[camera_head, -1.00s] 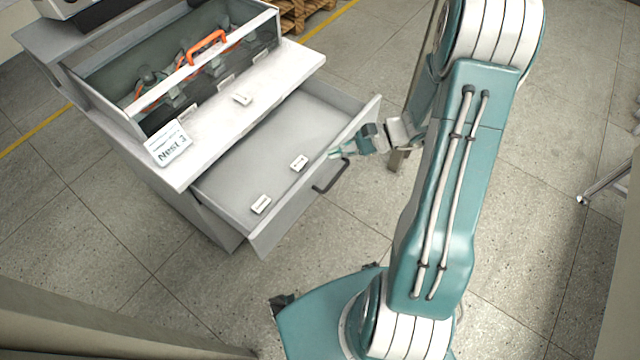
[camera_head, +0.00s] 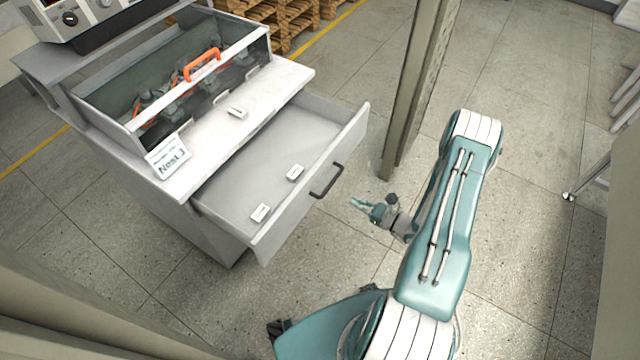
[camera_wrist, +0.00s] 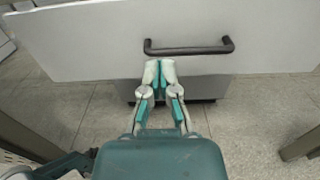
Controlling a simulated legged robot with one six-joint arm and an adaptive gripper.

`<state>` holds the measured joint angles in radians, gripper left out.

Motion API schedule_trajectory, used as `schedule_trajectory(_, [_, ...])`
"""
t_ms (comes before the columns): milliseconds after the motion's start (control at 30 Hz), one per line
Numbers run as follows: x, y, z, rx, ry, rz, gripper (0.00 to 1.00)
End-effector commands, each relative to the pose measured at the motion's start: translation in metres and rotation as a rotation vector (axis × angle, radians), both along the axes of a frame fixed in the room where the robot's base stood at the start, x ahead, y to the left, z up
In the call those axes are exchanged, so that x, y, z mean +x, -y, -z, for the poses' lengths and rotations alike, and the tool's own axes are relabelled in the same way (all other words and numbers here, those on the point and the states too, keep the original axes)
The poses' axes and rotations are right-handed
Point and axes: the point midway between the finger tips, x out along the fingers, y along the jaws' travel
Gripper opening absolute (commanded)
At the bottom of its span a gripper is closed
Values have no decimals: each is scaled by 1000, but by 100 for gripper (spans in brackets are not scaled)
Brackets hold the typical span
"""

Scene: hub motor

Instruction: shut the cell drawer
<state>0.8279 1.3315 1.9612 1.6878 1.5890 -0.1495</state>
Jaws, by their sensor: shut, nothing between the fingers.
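The cell drawer (camera_head: 318,184) is a light grey drawer pulled well out from under the white worktop of the cell. Its dark bar handle (camera_head: 327,181) is on the front panel. Two small white labelled blocks lie inside the drawer. My gripper (camera_head: 356,203) is in front of the drawer, to the right of and a little below the handle in the head view, apart from it. In the wrist view the closed fingertips (camera_wrist: 159,66) point at the drawer front (camera_wrist: 100,42), just below the handle (camera_wrist: 188,48). My gripper holds nothing.
The cell's glass-fronted box with an orange handle (camera_head: 202,65) stands above the worktop (camera_head: 240,125), beside a "Nest 3" sign (camera_head: 169,156). A beige post (camera_head: 415,85) rises behind my arm. Wooden pallets (camera_head: 275,22) stand at the back. The floor before the drawer is clear.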

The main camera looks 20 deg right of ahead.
Motion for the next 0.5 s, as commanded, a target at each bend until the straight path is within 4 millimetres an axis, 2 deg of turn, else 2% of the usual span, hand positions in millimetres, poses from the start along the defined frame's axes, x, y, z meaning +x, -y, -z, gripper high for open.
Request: schedule_trajectory(500, [76,-58,-1,-2,1,-8,0])
